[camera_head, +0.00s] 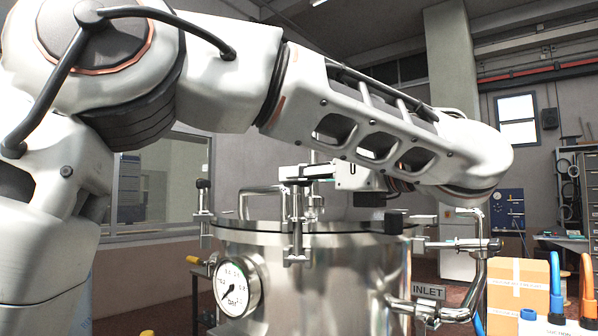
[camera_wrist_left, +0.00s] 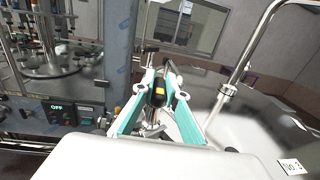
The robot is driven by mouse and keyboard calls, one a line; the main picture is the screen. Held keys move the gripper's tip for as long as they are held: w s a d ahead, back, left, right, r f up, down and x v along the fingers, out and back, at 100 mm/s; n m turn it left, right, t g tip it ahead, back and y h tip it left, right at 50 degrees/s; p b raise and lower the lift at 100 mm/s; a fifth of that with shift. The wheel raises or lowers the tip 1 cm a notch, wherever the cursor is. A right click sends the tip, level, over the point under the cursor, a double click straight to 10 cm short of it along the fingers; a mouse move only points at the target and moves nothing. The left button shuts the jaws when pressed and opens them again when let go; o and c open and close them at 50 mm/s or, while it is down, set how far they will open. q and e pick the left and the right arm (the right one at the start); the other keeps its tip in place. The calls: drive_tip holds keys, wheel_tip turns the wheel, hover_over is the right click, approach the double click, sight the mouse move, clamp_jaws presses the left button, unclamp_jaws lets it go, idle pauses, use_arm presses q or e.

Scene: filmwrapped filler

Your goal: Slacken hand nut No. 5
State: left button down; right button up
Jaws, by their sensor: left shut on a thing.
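A steel vessel (camera_head: 335,262) with a lid stands in front of me. Swing bolts with black hand nuts sit around its rim. One bolt (camera_head: 298,228) stands upright at the front of the rim. My left gripper (camera_head: 292,178) reaches over the lid from the right, its fingers at the top of this bolt. I cannot read this nut's number. A "No 3" label (camera_wrist_left: 291,166) lies at lower right in that view. My right gripper is not in view.
A lid handle (camera_wrist_left: 245,62) rises near the gripper. A gauge (camera_head: 238,289), an INLET pipe (camera_head: 440,314) and cardboard boxes (camera_head: 518,275) are close by.

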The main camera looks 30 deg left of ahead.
use_arm(q)
drive_tip(key=shift+f, duration=0.1)
drive_tip(key=c, duration=2)
unclamp_jaws()
wheel_tip(320, 180, up, 10)
drive_tip(key=shift+r, duration=0.1)
